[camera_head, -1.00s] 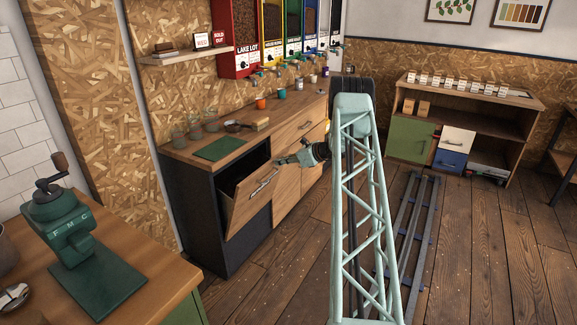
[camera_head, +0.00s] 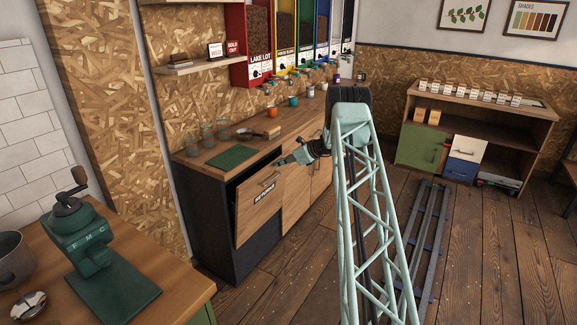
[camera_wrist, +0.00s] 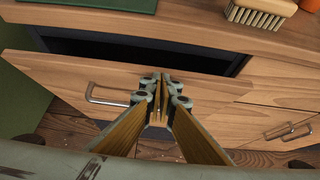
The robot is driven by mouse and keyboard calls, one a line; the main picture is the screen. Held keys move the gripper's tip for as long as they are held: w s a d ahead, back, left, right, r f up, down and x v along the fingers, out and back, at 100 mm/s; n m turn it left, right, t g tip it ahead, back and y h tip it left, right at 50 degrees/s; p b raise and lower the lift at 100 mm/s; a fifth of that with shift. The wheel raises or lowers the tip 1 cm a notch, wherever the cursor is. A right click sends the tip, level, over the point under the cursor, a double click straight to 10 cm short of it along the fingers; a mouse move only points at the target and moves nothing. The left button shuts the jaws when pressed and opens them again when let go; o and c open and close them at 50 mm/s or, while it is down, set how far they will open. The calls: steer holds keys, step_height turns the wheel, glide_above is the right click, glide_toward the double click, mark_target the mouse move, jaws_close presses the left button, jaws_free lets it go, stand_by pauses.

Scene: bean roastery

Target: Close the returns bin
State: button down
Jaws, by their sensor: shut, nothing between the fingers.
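The returns bin is a wooden tilt-out front (camera_head: 254,216) with a dark label and a metal handle, at the left end of the counter cabinet. Its top edge leans out a little, so it is partly open. In the wrist view its front (camera_wrist: 60,88) shows the handle (camera_wrist: 105,97) and a dark gap (camera_wrist: 130,50) behind its top edge. My gripper (camera_head: 279,163) is shut and empty at the upper right of the bin front. In the wrist view my gripper's fingertips (camera_wrist: 162,82) are together over the front, right of the handle; contact is hard to tell.
The countertop (camera_head: 270,145) holds a green mat (camera_head: 232,157), glass jars, a brush (camera_head: 272,132) and cups. Bean dispensers (camera_head: 262,50) hang above. A green grinder (camera_head: 85,240) stands on a table at front left. The floor (camera_head: 290,275) before the bin is clear.

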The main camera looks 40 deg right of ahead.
steer(key=w, duration=0.2)
steer(key=w+a, duration=0.1)
steer(key=shift+w+r, duration=0.1)
steer(key=shift+r, duration=0.25)
steer(key=shift+d, duration=0.1)
steer(key=p+v, duration=0.1)
steer(key=v, duration=1.2)
steer(key=shift+f, duration=0.1)
stand_by(0.4)
